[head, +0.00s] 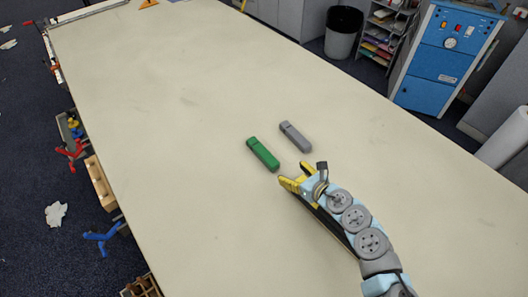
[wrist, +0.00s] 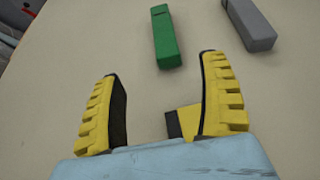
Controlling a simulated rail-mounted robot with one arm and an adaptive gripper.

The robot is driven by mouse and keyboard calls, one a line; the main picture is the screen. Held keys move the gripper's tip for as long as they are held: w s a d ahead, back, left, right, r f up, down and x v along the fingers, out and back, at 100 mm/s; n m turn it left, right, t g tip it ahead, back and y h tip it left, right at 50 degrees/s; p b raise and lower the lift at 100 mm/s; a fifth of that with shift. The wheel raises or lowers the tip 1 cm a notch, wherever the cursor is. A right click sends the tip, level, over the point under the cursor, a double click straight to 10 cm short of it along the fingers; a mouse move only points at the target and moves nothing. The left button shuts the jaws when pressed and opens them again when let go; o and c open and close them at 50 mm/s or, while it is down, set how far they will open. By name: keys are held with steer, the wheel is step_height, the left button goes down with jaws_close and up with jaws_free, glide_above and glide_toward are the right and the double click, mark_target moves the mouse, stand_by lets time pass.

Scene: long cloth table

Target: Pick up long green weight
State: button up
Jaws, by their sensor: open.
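The long green weight (head: 263,154) lies on the pale table, left of and just beyond my gripper in the head view. In the wrist view the green weight (wrist: 166,38) lies ahead of my fingertips, in line with the gap between them and nearer the right finger. My gripper (head: 294,176) is open and empty, with its yellow fingers spread apart in the wrist view (wrist: 160,68). The fingers do not touch the weight. The far end of the weight is close to the top edge of the wrist view.
A grey weight (head: 295,136) of similar shape lies right of the green one, with a gap between them; it also shows in the wrist view (wrist: 250,25). The table (head: 180,120) around both is clear. A small orange item (head: 148,4) sits at the far end.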

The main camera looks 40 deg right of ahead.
mark_target(274, 165)
steer(key=shift+b+x, duration=0.95)
steer(key=shift+x, duration=2.55)
steer(key=shift+w+f, duration=0.2)
steer(key=shift+w, duration=0.4)
steer(key=shift+w+f, duration=0.3)
steer(key=shift+w, duration=0.3)
steer(key=shift+w+d+f, duration=0.1)
steer(key=shift+w+f, duration=0.05)
steer(key=shift+w, duration=0.35)
steer(key=shift+w+f, duration=0.35)
steer(key=shift+w, duration=0.25)
steer(key=shift+w, duration=0.1)
